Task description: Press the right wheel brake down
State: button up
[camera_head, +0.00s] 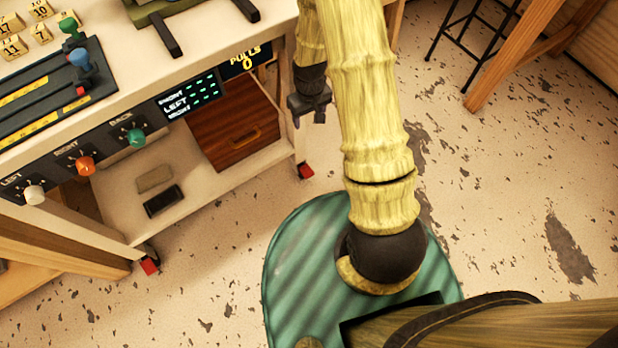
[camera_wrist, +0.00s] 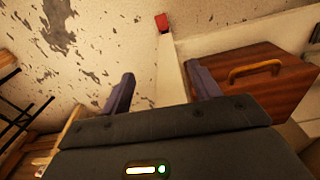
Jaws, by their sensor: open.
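The right wheel brake (camera_head: 305,170) is a small red tab at the foot of the cart's right front leg, near the floor. In the wrist view the red brake (camera_wrist: 161,22) shows at the top centre, beyond my fingers, at the end of the pale leg (camera_wrist: 174,75). My gripper (camera_head: 308,117) is open and empty, pointing down in front of the leg, above the brake and apart from it. Its two dark fingers (camera_wrist: 162,80) stand either side of the leg in the wrist view. How far the brake is tilted is too small to tell.
The left wheel brake (camera_head: 149,265) is another red tab at the cart's left front foot. A brown drawer box (camera_head: 229,122) sits on the cart's lower shelf (camera_head: 190,205). A wooden stool or frame (camera_head: 497,75) stands at upper right. The floor before the cart is clear.

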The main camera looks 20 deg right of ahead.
jog(key=b, duration=0.9)
send_over(309, 173)
notch_tip(309, 173, down, 20)
jog(key=r, duration=0.1)
jog(key=shift+a+f+n+g, duration=0.15)
jog(key=shift+f+n+g, duration=0.15)
jog(key=shift+n, duration=0.1)
notch_tip(309, 173, down, 17)
jog(key=b, duration=0.8)
jog(key=shift+f+b, duration=0.15)
jog(key=shift+b, duration=0.25)
